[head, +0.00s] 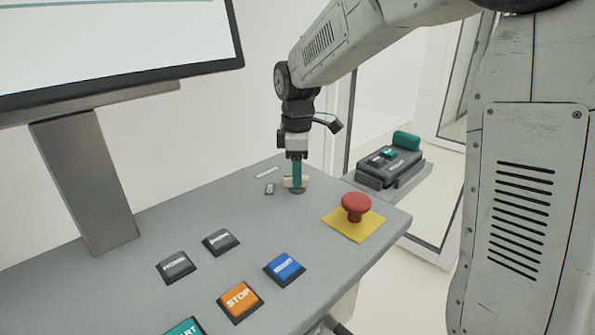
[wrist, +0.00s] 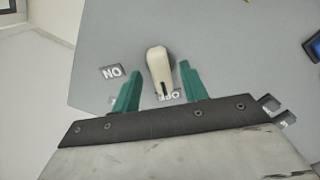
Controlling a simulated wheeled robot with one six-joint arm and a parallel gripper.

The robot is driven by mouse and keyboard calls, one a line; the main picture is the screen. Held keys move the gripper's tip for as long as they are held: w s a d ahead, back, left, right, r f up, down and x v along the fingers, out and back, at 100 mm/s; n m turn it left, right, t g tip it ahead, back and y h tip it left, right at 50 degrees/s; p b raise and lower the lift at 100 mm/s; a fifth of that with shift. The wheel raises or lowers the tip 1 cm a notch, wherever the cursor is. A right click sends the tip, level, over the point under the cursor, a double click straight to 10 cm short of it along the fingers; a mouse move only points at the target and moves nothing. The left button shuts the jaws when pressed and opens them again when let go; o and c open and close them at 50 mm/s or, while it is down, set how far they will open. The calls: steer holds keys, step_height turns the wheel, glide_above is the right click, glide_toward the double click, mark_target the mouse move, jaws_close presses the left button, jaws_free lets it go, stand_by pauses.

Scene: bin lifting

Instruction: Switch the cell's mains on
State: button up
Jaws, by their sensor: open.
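The mains switch is a cream rotary knob (wrist: 158,62) on the grey console, at its far end in the head view (head: 304,182). In the wrist view the knob's marked end points at the OFF label (wrist: 168,97); the ON label (wrist: 112,72) lies to its left. My gripper (head: 297,174) points straight down over the knob. Its teal fingers are open, one on each side of the knob in the wrist view (wrist: 160,69), with a visible gap on both sides. In the head view the fingers partly hide the knob.
A red emergency-stop button (head: 356,206) on a yellow plate stands right of the knob. Blue (head: 284,268), orange STOP (head: 239,300) and dark buttons (head: 176,265) lie nearer. A monitor (head: 100,45) rises at left. A dark device (head: 390,164) sits beyond the console.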

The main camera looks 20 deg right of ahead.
steer(key=shift+f, duration=0.2)
jaws_close()
steer(key=shift+m, duration=0.4)
steer(key=m, duration=1.2)
steer(key=shift+m, duration=0.4)
steer(key=m, duration=0.4)
steer(key=shift+m, duration=0.4)
